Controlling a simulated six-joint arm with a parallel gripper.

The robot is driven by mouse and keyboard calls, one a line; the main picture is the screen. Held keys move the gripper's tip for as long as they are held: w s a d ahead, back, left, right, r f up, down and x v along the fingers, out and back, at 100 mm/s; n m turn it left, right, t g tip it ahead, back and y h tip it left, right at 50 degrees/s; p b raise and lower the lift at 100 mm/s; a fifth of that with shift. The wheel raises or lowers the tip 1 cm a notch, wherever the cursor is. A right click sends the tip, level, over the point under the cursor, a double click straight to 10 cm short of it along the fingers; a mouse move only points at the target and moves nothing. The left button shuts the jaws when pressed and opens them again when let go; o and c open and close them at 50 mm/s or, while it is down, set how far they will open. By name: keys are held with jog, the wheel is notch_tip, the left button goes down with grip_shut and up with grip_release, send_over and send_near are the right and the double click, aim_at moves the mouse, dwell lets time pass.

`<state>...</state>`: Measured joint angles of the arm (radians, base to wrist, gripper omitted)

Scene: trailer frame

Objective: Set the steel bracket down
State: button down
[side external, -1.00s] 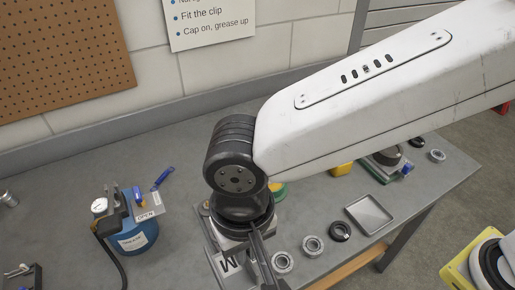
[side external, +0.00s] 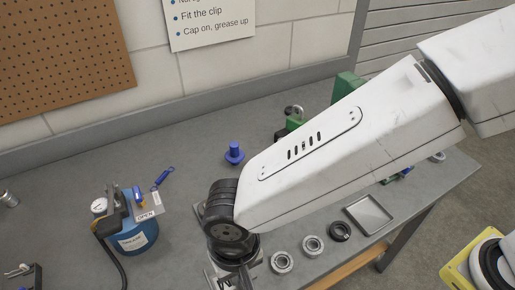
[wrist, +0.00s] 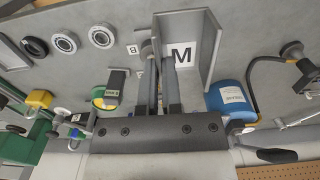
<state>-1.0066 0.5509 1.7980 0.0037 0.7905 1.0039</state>
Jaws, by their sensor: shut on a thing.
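The steel bracket (wrist: 213,48) is a grey angled piece in the upper middle of the wrist view, with a tall flange on its right side. My gripper (wrist: 163,58) is shut on its left part. A white label with a black M (wrist: 181,55) shows between the fingers and the right flange; I cannot tell whether it is on the bracket or behind it. In the side view my wrist hides most of the bracket, and the fingers are near the bottom edge. Whether the bracket touches the bench is not clear.
Bearing rings (side external: 313,246) and a shallow metal tray (side external: 368,214) lie to the right. A blue knobbed piece (side external: 234,153) stands behind my wrist. The bench between canister and back wall is mostly clear.

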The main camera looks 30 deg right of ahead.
jog(key=w+a+f, duration=0.8)
jog(key=shift+a+f, duration=0.2)
jog(key=shift+a, duration=0.2)
jog(key=shift+w+f, duration=0.1)
jog(key=shift+a, duration=0.1)
jog(key=shift+w+a+f, duration=0.1)
jog(key=shift+f, duration=1.7)
jog(key=shift+f, duration=0.15)
jog(key=c, duration=0.8)
grip_release()
